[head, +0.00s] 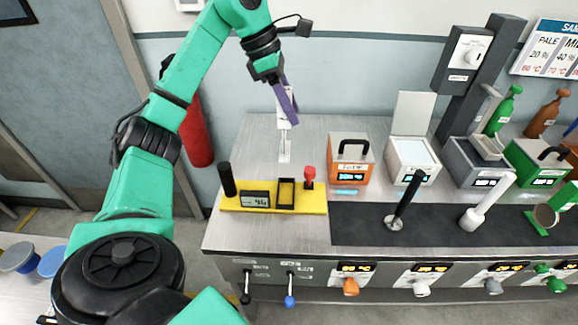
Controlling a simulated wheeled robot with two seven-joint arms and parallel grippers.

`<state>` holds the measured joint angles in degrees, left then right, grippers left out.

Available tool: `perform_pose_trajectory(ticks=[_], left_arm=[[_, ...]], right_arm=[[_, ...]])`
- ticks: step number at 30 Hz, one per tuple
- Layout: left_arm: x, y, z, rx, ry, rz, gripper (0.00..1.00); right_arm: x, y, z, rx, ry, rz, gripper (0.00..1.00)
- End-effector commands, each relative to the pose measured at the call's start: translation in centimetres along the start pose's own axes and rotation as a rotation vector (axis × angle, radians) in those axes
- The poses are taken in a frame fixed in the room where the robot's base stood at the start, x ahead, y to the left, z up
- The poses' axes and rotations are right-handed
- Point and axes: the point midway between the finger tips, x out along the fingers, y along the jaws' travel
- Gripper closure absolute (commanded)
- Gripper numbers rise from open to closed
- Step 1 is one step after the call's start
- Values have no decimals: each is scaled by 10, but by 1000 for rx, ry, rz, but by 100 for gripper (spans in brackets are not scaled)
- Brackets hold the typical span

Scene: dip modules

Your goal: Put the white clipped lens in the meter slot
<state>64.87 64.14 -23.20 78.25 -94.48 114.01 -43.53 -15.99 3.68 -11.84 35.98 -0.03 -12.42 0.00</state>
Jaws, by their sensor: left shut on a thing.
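My left gripper (287,103) comes down from the upper left over the back of the steel counter. It is shut on the white clipped lens (284,149), which hangs below the fingers. The lens is a pale, thin, framed piece. The yellow meter (232,205) lies on the counter in front of it. It carries a black post, a small display (255,199), a black-framed meter slot (286,194) and a red knob (308,176). The lens is above and behind the slot, apart from it. My right gripper is not in view.
An orange-fronted box (349,171) stands right of the meter, then a white open box (413,172) and grey and green units. A black-handled tool (406,200) and a white-handled tool (488,203) stand on a dark mat (354,226). The counter's back left is clear.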

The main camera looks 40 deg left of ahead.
Motion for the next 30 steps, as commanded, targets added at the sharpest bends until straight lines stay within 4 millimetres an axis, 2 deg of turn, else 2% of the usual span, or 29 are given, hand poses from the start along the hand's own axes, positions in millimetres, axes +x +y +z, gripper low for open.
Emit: perform_pose_trajectory(ticks=[1, 4, 6, 9, 16, 19, 27, 28, 30], left_arm=[[23, -1, -11, -3, 8, -4, 100], [52, -1, -24, -4, 10, -4, 100], [74, -1, -32, -3, 9, -4, 100], [98, -1, -42, -2, 7, -3, 100], [133, -1, -56, 0, 4, -2, 100], [144, 0, -61, 0, 3, -1, 100], [147, 0, -61, 0, 1, 1, 100], [146, 0, -61, 0, 1, 1, 48], [146, 0, -61, 0, 1, 1, 26]], right_arm=[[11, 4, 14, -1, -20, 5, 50], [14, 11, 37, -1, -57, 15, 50], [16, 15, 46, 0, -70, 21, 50], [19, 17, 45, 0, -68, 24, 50], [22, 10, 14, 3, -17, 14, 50], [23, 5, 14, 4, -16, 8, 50], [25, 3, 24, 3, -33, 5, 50], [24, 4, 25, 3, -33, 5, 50], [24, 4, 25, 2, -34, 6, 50]])
